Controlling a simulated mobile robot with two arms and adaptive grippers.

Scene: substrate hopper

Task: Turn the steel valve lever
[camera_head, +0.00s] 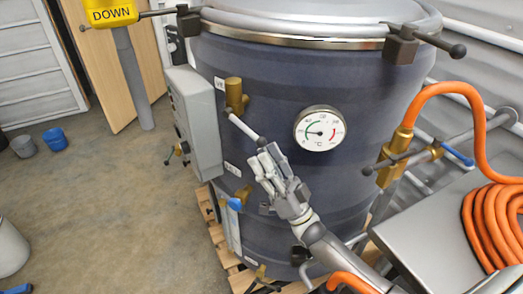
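The steel valve lever (244,128) is a thin light rod with a dark tip. It slopes down to the right from a brass valve (235,95) on the front of the dark blue drum (290,80). My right gripper (265,156) reaches up from the lower right, its fingertips just below the lever's dark tip. Its fingers look parted, with nothing visibly held. I cannot tell whether they touch the lever. My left gripper is out of view.
A round dial gauge (320,129) sits right of the lever, and a grey control box (194,120) to its left. A lower valve with a blue handle (235,203) is below. Orange hose (480,225) lies coiled on a metal table (430,240) at right. Open floor is at left.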

